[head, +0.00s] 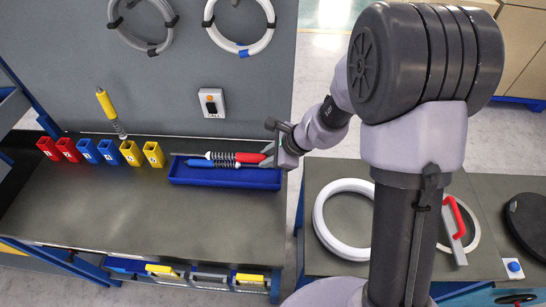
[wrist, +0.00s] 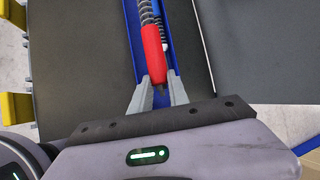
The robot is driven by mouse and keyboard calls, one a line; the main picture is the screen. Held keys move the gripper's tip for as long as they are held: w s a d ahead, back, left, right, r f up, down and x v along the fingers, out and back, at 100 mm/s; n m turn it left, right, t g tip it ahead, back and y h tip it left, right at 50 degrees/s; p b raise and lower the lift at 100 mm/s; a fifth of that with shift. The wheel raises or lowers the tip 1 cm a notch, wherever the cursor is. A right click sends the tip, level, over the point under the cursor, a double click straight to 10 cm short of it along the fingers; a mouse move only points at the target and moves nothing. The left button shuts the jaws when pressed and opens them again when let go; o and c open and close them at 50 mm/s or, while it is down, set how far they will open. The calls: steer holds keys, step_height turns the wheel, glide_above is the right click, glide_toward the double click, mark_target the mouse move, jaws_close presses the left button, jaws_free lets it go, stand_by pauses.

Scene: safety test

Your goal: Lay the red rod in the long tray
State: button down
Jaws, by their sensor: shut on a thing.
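The long tray (head: 240,183) is blue and lies on the bench, left of my gripper. A blue rod (head: 199,163) with a spring lies along it. The red rod (head: 248,157), with a dark spring and a thin metal end pointing left, is roughly level above or in the tray, beside the blue rod. My gripper (head: 271,151) is at the tray's right end, shut on the red rod's red end. In the wrist view the red grip (wrist: 152,48) runs up from between my fingertips (wrist: 159,83), over the tray (wrist: 131,12). Whether the rod touches the tray is unclear.
Several small red, blue and yellow numbered holders (head: 109,151) stand in a row left of the tray. A yellow rod (head: 106,103) stands tilted behind them. A grey panel with a switch (head: 212,103) rises behind. The bench front (head: 150,210) is clear.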

steer(key=shift+s+f, duration=0.15)
steer(key=shift+f, duration=0.25)
step_height(320, 180, down, 8)
steer(key=b, duration=0.8)
steer(key=shift+f, duration=0.15)
